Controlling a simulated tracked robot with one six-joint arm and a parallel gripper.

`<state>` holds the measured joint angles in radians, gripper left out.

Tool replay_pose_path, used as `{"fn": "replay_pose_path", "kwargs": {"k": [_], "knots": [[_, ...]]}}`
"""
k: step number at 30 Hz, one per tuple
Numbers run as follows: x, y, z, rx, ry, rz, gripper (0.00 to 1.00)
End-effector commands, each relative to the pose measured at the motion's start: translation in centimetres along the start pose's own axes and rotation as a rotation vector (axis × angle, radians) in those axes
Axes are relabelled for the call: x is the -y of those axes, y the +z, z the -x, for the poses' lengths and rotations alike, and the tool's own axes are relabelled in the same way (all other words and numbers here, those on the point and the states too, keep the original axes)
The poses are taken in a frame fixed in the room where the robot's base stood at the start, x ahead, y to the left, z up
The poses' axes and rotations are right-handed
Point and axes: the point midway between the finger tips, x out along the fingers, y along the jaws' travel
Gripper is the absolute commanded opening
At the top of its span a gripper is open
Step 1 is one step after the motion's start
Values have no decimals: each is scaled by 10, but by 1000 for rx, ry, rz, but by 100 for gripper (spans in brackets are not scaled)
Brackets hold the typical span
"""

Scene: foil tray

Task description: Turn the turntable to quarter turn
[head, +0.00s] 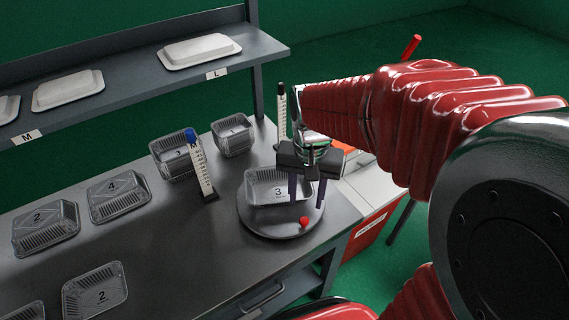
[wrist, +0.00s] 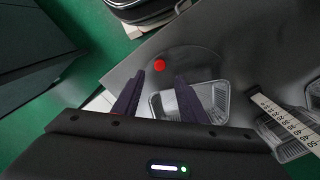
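The turntable (head: 262,228) is a round grey disc at the right end of the bench. A clear tray marked 3 (head: 268,190) sits on it. A red knob (head: 304,222) stands near its front right rim. In the wrist view the disc (wrist: 190,62) carries the red knob (wrist: 159,66) and the tray (wrist: 200,98). My gripper (head: 305,204) is above the disc's right side, fingers pointing down and spread apart. In the wrist view my gripper (wrist: 158,82) has a gap between its fingers with nothing held. The knob shows beyond the fingertips. Whether a finger touches the tray cannot be told.
Scale posts with black-and-white markings stand left of the turntable (head: 203,170) and behind it (head: 281,110). Clear trays (head: 118,196) lie across the bench (head: 165,240). A shelf (head: 130,80) with white lidded trays (head: 200,50) runs behind. A red bin (head: 368,235) stands at the right.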

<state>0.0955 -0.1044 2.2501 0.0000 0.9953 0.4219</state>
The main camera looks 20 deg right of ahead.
Motion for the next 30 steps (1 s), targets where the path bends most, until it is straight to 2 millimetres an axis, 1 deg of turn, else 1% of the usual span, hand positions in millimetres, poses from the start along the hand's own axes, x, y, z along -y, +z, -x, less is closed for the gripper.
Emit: {"fn": "replay_pose_path", "kwargs": {"k": [1, 9, 15, 20, 28, 30], "knots": [[0, 1, -9, 5, 2, 0, 38], [0, 1, -51, 5, 2, 1, 38], [0, 1, -75, 3, 1, 1, 38], [0, 0, -83, 2, 1, 1, 38], [0, 0, -84, 0, 0, 1, 38], [0, 0, -83, 0, 0, 1, 34]]}}
